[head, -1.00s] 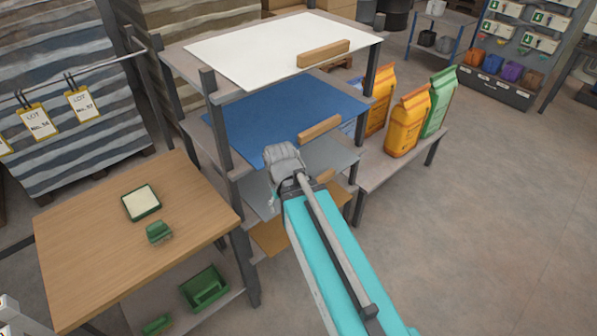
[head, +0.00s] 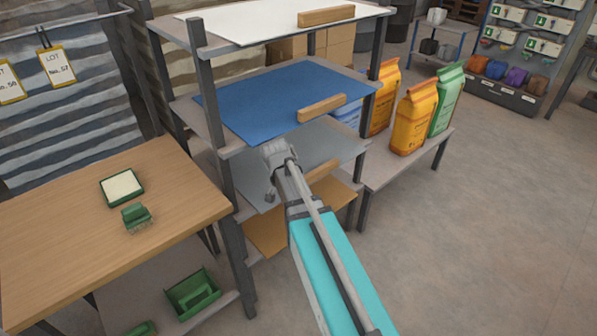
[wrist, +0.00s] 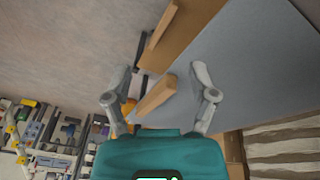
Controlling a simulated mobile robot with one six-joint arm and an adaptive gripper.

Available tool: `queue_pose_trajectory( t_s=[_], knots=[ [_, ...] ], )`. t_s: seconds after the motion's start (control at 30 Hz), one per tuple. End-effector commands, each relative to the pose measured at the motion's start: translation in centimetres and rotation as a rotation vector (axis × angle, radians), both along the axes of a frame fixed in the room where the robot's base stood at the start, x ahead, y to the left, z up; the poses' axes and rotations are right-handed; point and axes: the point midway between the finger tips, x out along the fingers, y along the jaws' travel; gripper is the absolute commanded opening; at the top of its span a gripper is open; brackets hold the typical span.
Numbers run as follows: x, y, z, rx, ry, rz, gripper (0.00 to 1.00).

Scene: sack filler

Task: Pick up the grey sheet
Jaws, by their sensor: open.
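The grey sheet (head: 318,146) lies flat on a shelf of the rack, below the blue sheet. In the wrist view the grey sheet (wrist: 235,65) fills the right side. A wooden bar (wrist: 155,97) lies at its edge and appears between my fingers; in the head view this bar (head: 322,170) is partly behind my arm. My gripper (head: 279,152) is at the front of the rack, over the grey sheet in the picture. In the wrist view my gripper (wrist: 160,70) is open, its fingers spread and empty. I cannot tell its exact height above the sheet.
The blue sheet (head: 275,98) with its wooden bar (head: 322,107) lies just above, and a white sheet (head: 250,22) on top. A brown sheet (head: 275,230) lies below. Rack posts (head: 210,100) stand close by. A wooden table (head: 85,225) is left; sacks (head: 410,120) stand right.

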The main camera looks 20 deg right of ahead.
Motion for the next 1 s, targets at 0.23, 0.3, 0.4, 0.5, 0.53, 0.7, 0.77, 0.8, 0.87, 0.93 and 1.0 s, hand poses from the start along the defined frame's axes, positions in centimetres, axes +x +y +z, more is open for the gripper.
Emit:
queue_pose_trajectory(
  t_s=[0.23,0.3,0.4,0.5,0.53,0.7,0.77,0.8,0.87,0.93,1.0],
  knots=[
    [3.9,-1.9,-4.7,-0.040,-0.068,-0.190,0.74],
    [5.2,-2.6,-5.5,-0.054,-0.095,-0.257,0.74],
    [6.7,-3.5,-5.8,-0.072,-0.132,-0.352,0.74],
    [7.7,-4.2,-5.8,-0.084,-0.159,-0.421,0.74],
    [7.9,-4.4,-5.8,-0.087,-0.166,-0.437,0.74],
    [8.4,-4.8,-5.8,-0.094,-0.184,-0.481,0.74],
    [8.4,-4.8,-5.8,-0.094,-0.185,-0.484,0.74],
    [8.4,-4.8,-5.8,-0.095,-0.186,-0.484,0.74],
    [8.4,-4.8,-5.7,-0.094,-0.185,-0.485,0.74],
    [8.4,-4.9,-5.7,-0.094,-0.185,-0.484,0.74],
    [8.4,-4.9,-5.8,-0.094,-0.185,-0.484,0.74]
  ],
)
